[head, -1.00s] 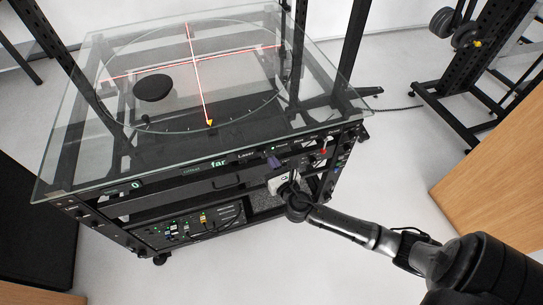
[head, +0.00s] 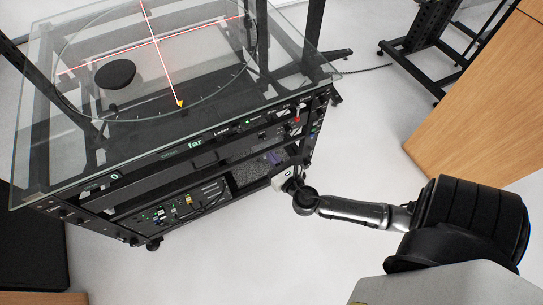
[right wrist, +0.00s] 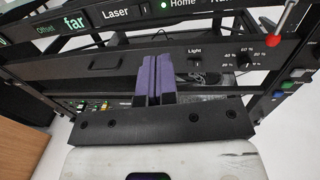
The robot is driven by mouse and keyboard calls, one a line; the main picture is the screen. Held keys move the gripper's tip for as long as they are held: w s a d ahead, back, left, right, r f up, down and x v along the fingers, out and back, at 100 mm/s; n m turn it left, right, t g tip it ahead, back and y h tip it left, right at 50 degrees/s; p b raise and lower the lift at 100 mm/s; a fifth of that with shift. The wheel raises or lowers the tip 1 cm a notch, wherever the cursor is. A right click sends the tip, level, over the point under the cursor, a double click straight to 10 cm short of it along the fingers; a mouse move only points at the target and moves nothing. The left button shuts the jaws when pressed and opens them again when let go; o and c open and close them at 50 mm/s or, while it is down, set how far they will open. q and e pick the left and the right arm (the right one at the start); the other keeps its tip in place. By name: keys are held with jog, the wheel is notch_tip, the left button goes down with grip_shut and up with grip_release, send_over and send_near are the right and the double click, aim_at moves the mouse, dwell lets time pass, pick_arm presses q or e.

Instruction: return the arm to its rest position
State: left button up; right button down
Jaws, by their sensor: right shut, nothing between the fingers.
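My right arm comes in from the right in the head view. Its gripper (head: 276,159) is just in front of the rack's front face, near the right front corner. In the right wrist view its purple fingers (right wrist: 153,79) are together with nothing between them. They point toward the rack's front panel, below the row with "far", "Laser" and "Home". I cannot tell the exact gap to the panel. My left gripper does not show.
A black rack (head: 190,165) with a glass top (head: 40,110) bears a round turntable marked by red laser lines. A black disc (head: 115,74) lies on it. A red-tipped lever (right wrist: 297,14) sticks out at the front right. Wooden furniture (head: 470,110) stands right; white floor (head: 345,120) is clear between.

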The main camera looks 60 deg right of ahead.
dwell(0.5)
jog(key=s+d+f+m+g+h, duration=0.1)
jog(key=s+f+m+g, duration=0.2)
jog(key=m, duration=0.9)
jog(key=s+d+f+m+g, duration=0.1)
jog(key=s+m+g, duration=0.35)
jog(key=m, duration=0.75)
jog(key=s+a+r+m+g+y+p, duration=0.3)
jog(key=s+a+r+y+p, duration=0.1)
jog(key=a, duration=0.4)
jog(key=s+a+r+m+g+y+p, duration=0.2)
jog(key=s+a+r+m+y+p, duration=0.15)
jog(key=a, duration=0.35)
notch_tip(320, 180, up, 38)
jog(key=s+p, duration=0.1)
jog(key=p, duration=3.7)
jog(key=shift+s+a+n, duration=0.15)
jog(key=shift+s+n, duration=0.15)
jog(key=shift+n, duration=0.15)
